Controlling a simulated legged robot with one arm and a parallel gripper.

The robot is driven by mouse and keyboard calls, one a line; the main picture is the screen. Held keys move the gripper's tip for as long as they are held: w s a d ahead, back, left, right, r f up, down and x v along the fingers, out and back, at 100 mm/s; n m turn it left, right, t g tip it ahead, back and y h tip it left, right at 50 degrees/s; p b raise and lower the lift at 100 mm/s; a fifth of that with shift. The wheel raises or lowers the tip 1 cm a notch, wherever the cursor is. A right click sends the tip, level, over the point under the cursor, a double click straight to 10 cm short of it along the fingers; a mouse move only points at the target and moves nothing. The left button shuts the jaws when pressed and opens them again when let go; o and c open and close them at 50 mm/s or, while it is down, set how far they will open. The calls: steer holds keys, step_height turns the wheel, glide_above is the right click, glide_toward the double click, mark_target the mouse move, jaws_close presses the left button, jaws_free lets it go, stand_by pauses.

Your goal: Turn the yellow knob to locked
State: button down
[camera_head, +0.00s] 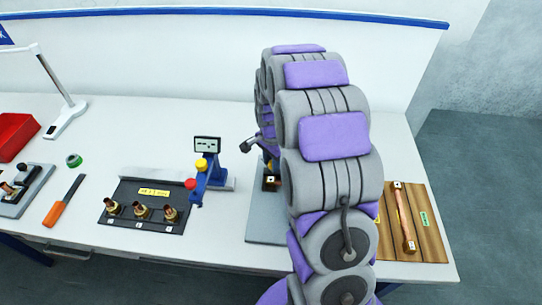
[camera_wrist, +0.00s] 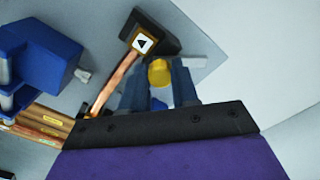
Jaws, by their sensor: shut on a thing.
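In the wrist view, the yellow knob (camera_wrist: 159,73) sits between the two blue-grey fingers of my gripper (camera_wrist: 158,82), which are shut on it. Only its rounded top shows; its base and any locked mark are hidden. Next to it is a black block (camera_wrist: 152,32) with a white and yellow label bearing a black arrow. A copper-coloured bar (camera_wrist: 116,82) runs from the block down to the left. A separate yellow round part (camera_head: 201,164) shows on a blue fixture (camera_head: 206,180) left of my arm.
A blue device (camera_wrist: 45,60) is close at the left of the wrist view. In the head view, a black panel with brass fittings (camera_head: 118,222) lies left of my arm. A wooden board (camera_head: 428,246) lies right of it. The back of the table is mostly clear.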

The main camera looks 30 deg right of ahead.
steer(key=n+p, duration=0.2)
steer(key=n, duration=0.1)
steer(key=shift+r+n, duration=0.15)
steer(key=shift+n, duration=0.25)
steer(key=n+p, duration=0.2)
steer(key=n, duration=0.2)
steer(key=shift+w+d+n, duration=0.1)
steer(key=shift+d+n, duration=0.05)
steer(key=shift+n, duration=0.15)
steer(key=n+p, duration=0.1)
steer(key=n, duration=0.3)
steer(key=shift+p, duration=0.35)
steer(key=n+p, duration=0.1)
steer(key=n, duration=0.3)
steer(key=n+p, duration=0.3)
steer(key=n, duration=0.3)
steer(key=n+p, duration=0.2)
steer(key=n, duration=0.3)
steer(key=shift+n, duration=0.4)
